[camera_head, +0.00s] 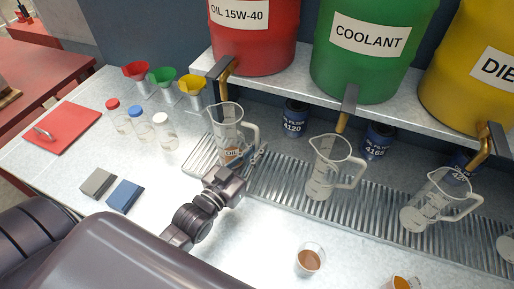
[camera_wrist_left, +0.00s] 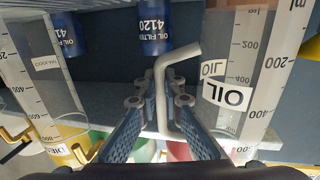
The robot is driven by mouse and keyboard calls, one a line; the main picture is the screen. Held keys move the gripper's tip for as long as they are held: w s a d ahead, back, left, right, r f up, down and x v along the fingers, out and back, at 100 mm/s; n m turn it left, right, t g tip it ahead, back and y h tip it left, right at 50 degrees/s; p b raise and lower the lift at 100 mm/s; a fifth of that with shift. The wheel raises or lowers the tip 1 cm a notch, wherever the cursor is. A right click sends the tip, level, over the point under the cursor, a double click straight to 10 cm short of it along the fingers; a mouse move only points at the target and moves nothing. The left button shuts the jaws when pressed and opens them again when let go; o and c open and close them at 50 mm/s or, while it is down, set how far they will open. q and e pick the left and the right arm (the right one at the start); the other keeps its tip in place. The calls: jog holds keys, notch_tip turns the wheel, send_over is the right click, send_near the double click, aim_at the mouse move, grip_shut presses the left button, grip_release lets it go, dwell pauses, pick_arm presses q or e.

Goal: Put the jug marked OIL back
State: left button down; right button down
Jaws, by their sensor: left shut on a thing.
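The clear jug marked OIL (camera_head: 226,125) is at the left end of the grate, below the tap of the red drum. It looks upright, with a brownish tint near its base. I cannot tell whether it touches the grate. My left gripper (camera_head: 246,160) is shut on its handle, from the front right. In the left wrist view, the picture is upside down: the fingers (camera_wrist_left: 160,108) stand on both sides of the pale handle (camera_wrist_left: 160,85), and the jug (camera_wrist_left: 240,65) with its OIL label is at right. My right gripper is not in view.
The slotted grate (camera_head: 280,185) carries a second jug (camera_head: 330,168) and a third jug (camera_head: 440,200). Drums marked OIL 15W-40 (camera_head: 254,40) and COOLANT (camera_head: 370,60) stand on the shelf above. A small cup (camera_head: 309,259) stands in front. Capped bottles (camera_head: 141,124) stand left.

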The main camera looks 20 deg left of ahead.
pick_arm(q)
jog(key=shift+f, duration=0.4)
jog(key=shift+f, duration=0.15)
jog(key=c, duration=2.1)
grip_release()
